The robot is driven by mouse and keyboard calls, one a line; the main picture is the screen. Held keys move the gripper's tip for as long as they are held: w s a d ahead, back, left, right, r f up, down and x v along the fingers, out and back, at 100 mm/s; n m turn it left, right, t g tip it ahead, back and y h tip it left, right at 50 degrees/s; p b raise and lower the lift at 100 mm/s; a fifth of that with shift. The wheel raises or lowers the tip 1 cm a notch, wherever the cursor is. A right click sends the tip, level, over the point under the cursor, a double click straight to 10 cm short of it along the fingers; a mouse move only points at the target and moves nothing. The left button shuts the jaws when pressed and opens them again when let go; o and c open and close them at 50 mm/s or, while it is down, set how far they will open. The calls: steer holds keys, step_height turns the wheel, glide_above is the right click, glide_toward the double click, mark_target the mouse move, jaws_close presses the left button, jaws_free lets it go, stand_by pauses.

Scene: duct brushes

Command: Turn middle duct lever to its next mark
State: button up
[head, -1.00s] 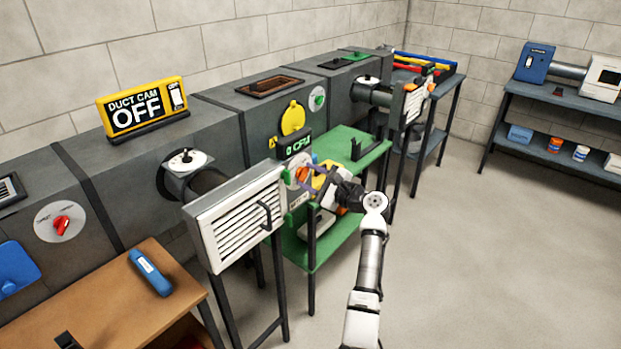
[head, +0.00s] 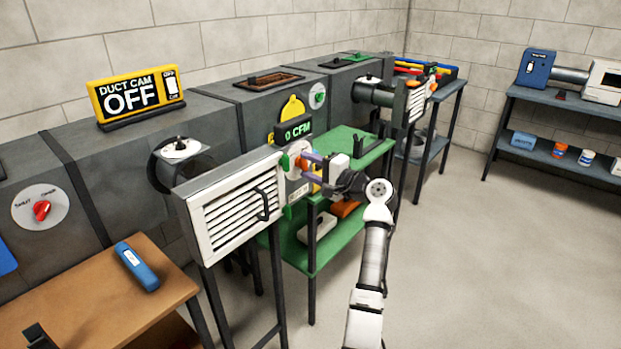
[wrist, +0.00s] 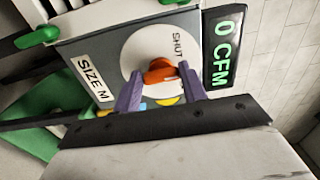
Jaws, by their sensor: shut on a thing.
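The middle duct's lever (wrist: 160,74) is an orange-red knob on a round white dial marked SHUT (wrist: 140,56). The dial sits on a grey plate with a SIZE M label and also shows small in the head view (head: 292,158). My gripper (wrist: 159,80) has its two purple fingers on either side of the lever and is shut on it. In the head view my gripper (head: 308,160) reaches the dial from the right. The lever's exact pointing is hard to read. A black display (wrist: 226,47) beside the dial reads 0 CFM in green.
A white louvred grille (head: 232,208) with a dark handle stands just left of the dial. A green cart (head: 345,150) is behind and below my gripper. A DUCT CAM sign (head: 133,97) reads OFF. Open floor lies to the right.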

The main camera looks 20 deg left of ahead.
steer(key=n+b, duration=0.3)
steer(key=shift+f+n+b, duration=0.35)
steer(key=shift+f+n, duration=0.05)
steer(key=n+b, duration=0.3)
steer(key=n, duration=0.1)
steer(key=shift+r+b, duration=0.1)
steer(key=shift+b, duration=0.2)
steer(key=shift+n, duration=0.3)
steer(key=o, duration=1)
steer(key=shift+r, duration=0.1)
steer(key=shift+d, duration=0.1)
steer(key=b+v, duration=0.1)
steer(key=v, duration=1.2)
steer(key=shift+d, duration=0.35)
